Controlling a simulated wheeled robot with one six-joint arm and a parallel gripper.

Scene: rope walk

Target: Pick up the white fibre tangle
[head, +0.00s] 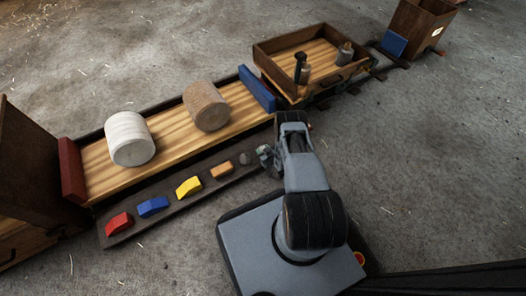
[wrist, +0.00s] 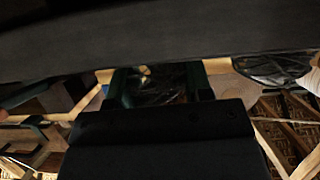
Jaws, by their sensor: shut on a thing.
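My gripper (head: 265,157) is low at the right end of the dark strip, beside a small grey round piece (head: 245,158). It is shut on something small. In the wrist view, the space between my fingers (wrist: 160,85) is dark with a small pale spot, so I cannot make out what is held. I cannot pick out a white fibre tangle for certain in either view. A white drum (head: 130,139) lies on its side on the long wooden bed, clear of my gripper.
The dark strip (head: 205,193) carries red (head: 118,222), blue (head: 153,206), yellow (head: 189,186) and tan (head: 221,170) blocks. A brown drum (head: 206,106) lies on the bed (head: 168,128). A shallow wooden tray (head: 280,47) holds two upright items. Bare floor (head: 440,150) is at right.

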